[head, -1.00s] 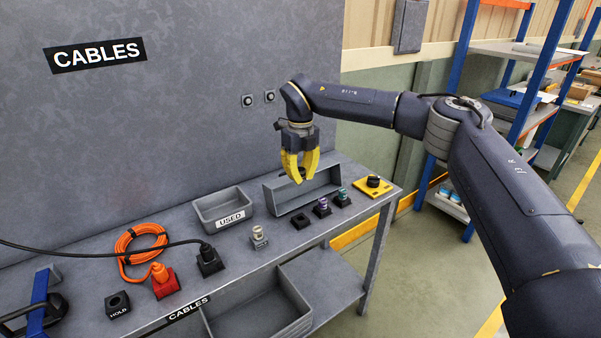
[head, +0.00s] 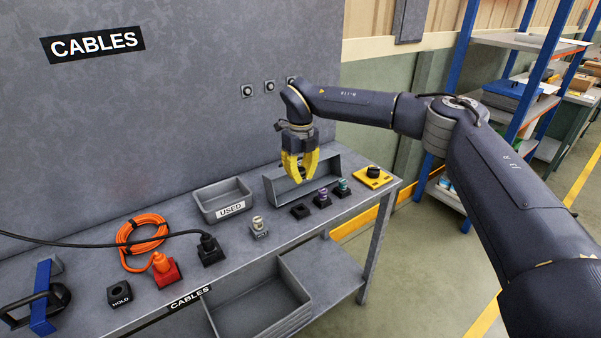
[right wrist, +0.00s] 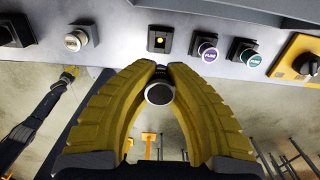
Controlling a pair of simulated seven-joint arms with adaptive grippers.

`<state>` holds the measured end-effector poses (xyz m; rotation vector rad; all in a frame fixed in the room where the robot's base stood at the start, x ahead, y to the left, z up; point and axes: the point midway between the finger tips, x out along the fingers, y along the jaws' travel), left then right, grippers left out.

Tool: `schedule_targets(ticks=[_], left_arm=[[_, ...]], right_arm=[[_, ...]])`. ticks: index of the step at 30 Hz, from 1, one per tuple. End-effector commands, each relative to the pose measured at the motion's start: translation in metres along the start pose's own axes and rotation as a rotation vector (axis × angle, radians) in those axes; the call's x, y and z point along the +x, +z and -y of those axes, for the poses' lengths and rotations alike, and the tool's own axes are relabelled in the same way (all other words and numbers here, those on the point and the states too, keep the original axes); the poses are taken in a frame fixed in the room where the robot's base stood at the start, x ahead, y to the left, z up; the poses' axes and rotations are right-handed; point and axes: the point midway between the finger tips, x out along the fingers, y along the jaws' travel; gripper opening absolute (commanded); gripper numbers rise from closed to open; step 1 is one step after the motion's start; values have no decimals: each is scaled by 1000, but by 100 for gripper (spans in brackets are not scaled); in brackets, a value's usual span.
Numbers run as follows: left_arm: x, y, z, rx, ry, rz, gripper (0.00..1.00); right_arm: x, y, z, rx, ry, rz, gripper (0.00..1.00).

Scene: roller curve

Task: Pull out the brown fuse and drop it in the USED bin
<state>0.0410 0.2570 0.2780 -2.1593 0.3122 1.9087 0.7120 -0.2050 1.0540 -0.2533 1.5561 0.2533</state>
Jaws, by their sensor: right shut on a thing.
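My right gripper (head: 300,174) is shut on a short dark fuse (right wrist: 159,92), held between its yellow fingertips. The fuse's round grey end faces the wrist camera, and the fingers hide most of its sides, so its brown colour is hard to confirm. The gripper is in the air above the bench. An empty black socket (head: 300,211) is below it, and it also shows in the right wrist view (right wrist: 160,39). The grey USED bin (head: 231,209) stands left of the gripper and looks empty. My left gripper (right wrist: 69,74) shows small in the right wrist view; its jaws are unclear.
A pale fuse (head: 259,226), a purple fuse (head: 322,196) and a green fuse (head: 343,186) stand in sockets. A yellow switch plate (head: 374,178) is at the right. A grey tray (head: 281,191) stands behind them. An orange cable (head: 144,228) and plugs lie left.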

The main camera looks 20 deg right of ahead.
Motion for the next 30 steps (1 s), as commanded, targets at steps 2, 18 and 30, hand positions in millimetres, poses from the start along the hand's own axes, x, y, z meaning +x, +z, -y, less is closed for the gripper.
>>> schedule_targets(ticks=[2, 18, 30], left_arm=[[0, 0, 0, 0, 0, 0, 0], [0, 0, 0, 0, 0, 0, 0], [0, 0, 0, 0, 0, 0, 0]], right_arm=[[3, 0, 0, 0, 0, 0, 0], [21, 0, 0, -1, 0, 0, 0], [34, 0, 0, 0, 0, 0, 0]])
